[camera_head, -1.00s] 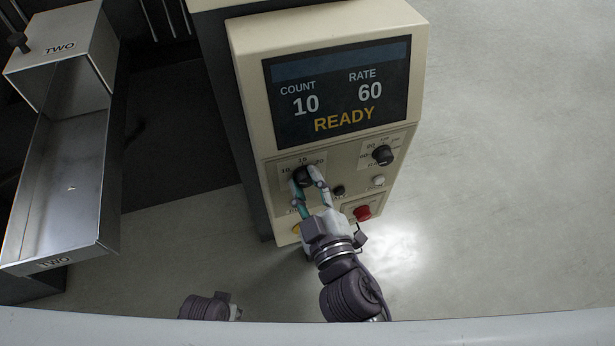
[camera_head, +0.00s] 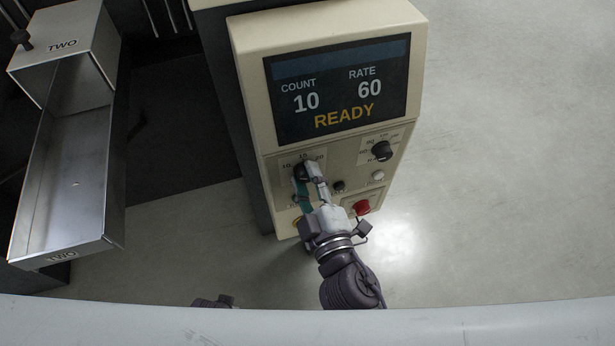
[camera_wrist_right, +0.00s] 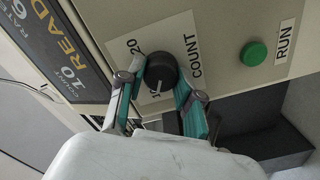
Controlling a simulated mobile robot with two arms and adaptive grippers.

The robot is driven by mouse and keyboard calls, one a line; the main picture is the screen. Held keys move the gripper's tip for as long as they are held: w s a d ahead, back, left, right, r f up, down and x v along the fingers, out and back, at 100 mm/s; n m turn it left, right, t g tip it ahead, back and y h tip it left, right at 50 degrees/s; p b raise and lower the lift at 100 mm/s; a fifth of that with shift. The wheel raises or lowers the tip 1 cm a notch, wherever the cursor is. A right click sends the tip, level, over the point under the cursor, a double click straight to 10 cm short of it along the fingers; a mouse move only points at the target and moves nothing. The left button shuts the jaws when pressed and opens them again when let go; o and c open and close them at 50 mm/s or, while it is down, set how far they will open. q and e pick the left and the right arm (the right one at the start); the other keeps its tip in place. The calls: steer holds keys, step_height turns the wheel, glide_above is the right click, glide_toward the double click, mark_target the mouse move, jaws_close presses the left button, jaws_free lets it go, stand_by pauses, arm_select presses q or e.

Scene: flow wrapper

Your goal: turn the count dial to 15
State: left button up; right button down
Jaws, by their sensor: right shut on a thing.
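The count dial (camera_wrist_right: 161,73) is a black round knob on a white plate marked COUNT in the right wrist view. In the head view the dial (camera_head: 301,172) is partly covered by my right gripper (camera_head: 308,171). In the right wrist view my right gripper (camera_wrist_right: 158,85) has one finger on each side of the knob, shut on it. The display (camera_head: 337,91) reads COUNT 10, RATE 60, READY. Of my left arm only a small dark part shows at the bottom edge of the head view; its fingers are not visible.
The rate dial (camera_head: 382,151) sits right of the count dial. A red button (camera_head: 362,207) and small knobs are close to my right gripper. A green RUN button (camera_wrist_right: 253,53) shows in the right wrist view. A metal chute marked TWO (camera_head: 66,190) stands left.

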steer(key=c, duration=0.8)
jaws_free()
steer(key=shift+v, duration=3.8)
